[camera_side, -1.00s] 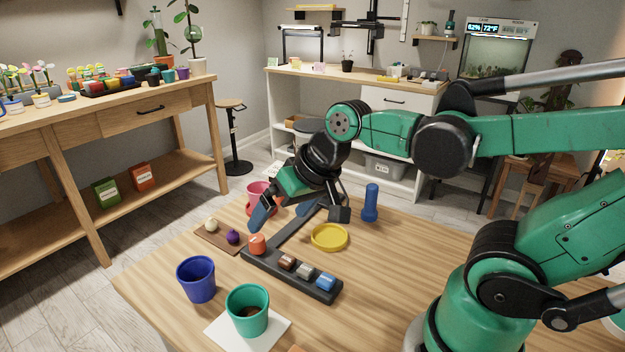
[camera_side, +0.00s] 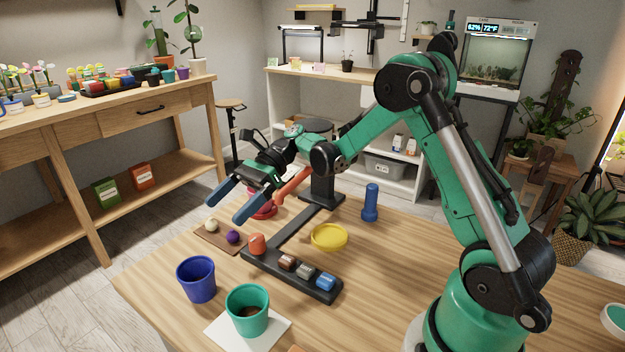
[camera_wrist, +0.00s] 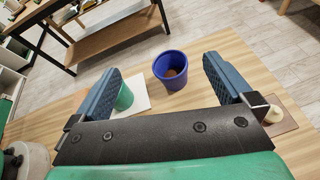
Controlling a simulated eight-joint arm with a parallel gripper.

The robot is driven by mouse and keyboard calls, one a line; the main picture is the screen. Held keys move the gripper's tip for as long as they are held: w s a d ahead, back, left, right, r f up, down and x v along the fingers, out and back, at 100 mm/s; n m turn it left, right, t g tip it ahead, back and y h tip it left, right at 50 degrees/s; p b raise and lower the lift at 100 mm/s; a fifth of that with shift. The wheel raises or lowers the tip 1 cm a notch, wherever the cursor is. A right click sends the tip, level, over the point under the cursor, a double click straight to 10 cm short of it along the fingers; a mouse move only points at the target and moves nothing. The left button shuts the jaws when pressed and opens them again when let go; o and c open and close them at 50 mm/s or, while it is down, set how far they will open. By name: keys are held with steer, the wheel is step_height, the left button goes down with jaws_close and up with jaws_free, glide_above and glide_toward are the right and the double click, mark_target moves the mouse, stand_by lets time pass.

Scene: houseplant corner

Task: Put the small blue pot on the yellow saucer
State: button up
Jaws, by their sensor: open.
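The small blue pot (camera_side: 196,280) stands upright on the wooden table at the front left. In the wrist view the blue pot (camera_wrist: 172,82) shows between my two fingers, beyond their tips, with something brown inside. The yellow saucer (camera_side: 329,247) lies on the table right of the dark rack and looks empty; it is out of the wrist view. My gripper (camera_side: 225,211) is open and empty, raised above the table's left side, behind and above the blue pot. Its fingers point toward the front left and touch nothing that I can see.
A teal pot (camera_side: 247,313) stands on a white sheet (camera_side: 278,328) right of the blue pot. A dark rack (camera_side: 272,271) holding coloured blocks, with an upright post, lies between pot and saucer. A brown board (camera_side: 208,238), a pink-red pot (camera_side: 262,210) and a blue bottle (camera_side: 370,203) stand nearby.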

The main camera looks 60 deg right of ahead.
glide_toward(184, 285)
steer(key=shift+w+d, duration=0.3)
steer(key=shift+d, duration=0.65)
steer(key=shift+a+f, duration=0.65)
steer(key=shift+a, duration=0.15)
steer(key=x, duration=0.5)
steer(key=shift+w+a+f, duration=0.1)
steer(key=shift+w+a, duration=0.05)
steer(key=shift+a, duration=0.2)
steer(key=c, duration=1.3)
steer(key=shift+o, duration=0.2)
